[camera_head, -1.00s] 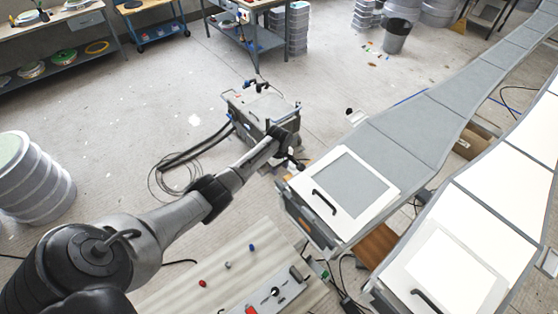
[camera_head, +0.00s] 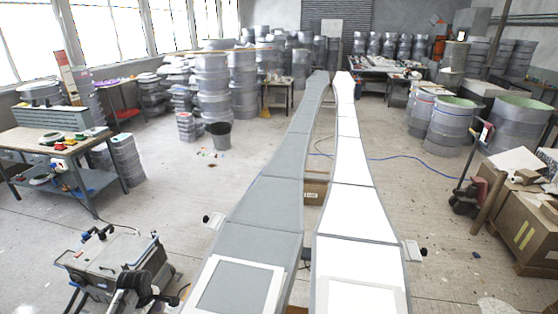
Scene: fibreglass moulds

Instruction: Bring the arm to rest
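The head view now looks out across the workshop, and the long arm seen earlier no longer crosses it. At the bottom left, a dark rounded part (camera_head: 138,286) shows in front of the grey wheeled machine (camera_head: 112,258). It may be the end of my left arm, cut off by the lower edge. I cannot make out its fingers, or whether they are open or shut or hold anything. My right gripper is not in view.
A long grey mould (camera_head: 262,240) and a long white mould (camera_head: 352,215) run away from me. A workbench (camera_head: 45,140) stands left, a dark bin (camera_head: 219,135) further back, a hand truck (camera_head: 470,180) and cardboard boxes (camera_head: 525,225) right. Open floor lies between.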

